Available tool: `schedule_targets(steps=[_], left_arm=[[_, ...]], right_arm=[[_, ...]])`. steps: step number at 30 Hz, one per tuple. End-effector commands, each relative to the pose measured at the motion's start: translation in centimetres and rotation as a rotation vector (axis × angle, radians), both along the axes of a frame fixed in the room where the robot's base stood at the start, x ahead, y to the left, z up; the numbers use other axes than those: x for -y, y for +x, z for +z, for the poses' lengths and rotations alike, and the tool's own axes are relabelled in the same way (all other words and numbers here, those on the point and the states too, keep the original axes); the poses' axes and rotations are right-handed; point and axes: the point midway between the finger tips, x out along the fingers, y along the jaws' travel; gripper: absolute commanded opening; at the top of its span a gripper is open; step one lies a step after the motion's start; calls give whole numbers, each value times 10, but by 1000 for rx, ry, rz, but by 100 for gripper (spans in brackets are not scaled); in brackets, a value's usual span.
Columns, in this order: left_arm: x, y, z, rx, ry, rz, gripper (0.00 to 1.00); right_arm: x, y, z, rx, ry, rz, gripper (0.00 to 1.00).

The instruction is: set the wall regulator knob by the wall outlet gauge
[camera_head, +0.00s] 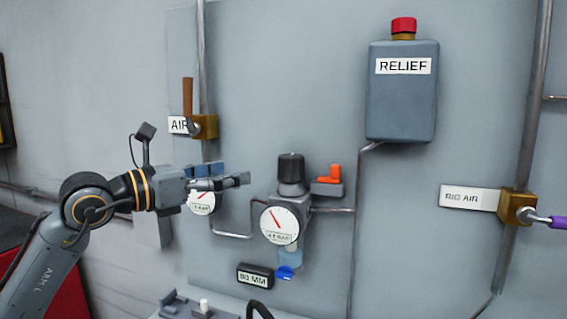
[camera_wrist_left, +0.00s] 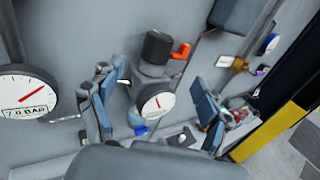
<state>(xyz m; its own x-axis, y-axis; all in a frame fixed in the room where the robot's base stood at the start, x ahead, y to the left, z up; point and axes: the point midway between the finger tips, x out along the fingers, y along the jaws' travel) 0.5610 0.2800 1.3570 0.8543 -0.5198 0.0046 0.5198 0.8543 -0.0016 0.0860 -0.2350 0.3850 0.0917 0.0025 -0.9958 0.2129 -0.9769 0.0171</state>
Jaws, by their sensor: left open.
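The black regulator knob (camera_head: 291,168) sits on top of the grey regulator body on the wall panel. The round white outlet gauge (camera_head: 280,225) is on the regulator's front; its red needle points up and left, and its label is too small to read surely. In the left wrist view the knob (camera_wrist_left: 158,46) and gauge (camera_wrist_left: 157,100) show between the finger pads. My left gripper (camera_head: 235,175) is open and empty, left of the knob and apart from it in the picture. Its fingers point right. My right gripper is not in view.
Another gauge (camera_head: 201,202), partly behind my left gripper, reads 7.0 BAR on its wrist-view label. An orange-handled valve (camera_head: 329,180) stands close right of the knob.

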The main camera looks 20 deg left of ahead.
Motion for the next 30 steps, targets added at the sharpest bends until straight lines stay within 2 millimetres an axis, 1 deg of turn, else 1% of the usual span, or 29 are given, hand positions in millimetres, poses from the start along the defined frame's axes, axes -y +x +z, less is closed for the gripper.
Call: schedule_targets(steps=[2,5,15,21,25,30], left_arm=[[1,5,2,-3,5,6,78],[8,15,4,-3,2,2,78],[47,76,5,-4,0,0,78],[63,104,3,-3,1,1,78],[69,114,1,-3,2,1,78],[71,117,0,-2,3,1,78]], right_arm=[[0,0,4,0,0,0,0],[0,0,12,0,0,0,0],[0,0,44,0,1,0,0],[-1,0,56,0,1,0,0],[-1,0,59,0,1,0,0],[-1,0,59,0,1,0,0]])
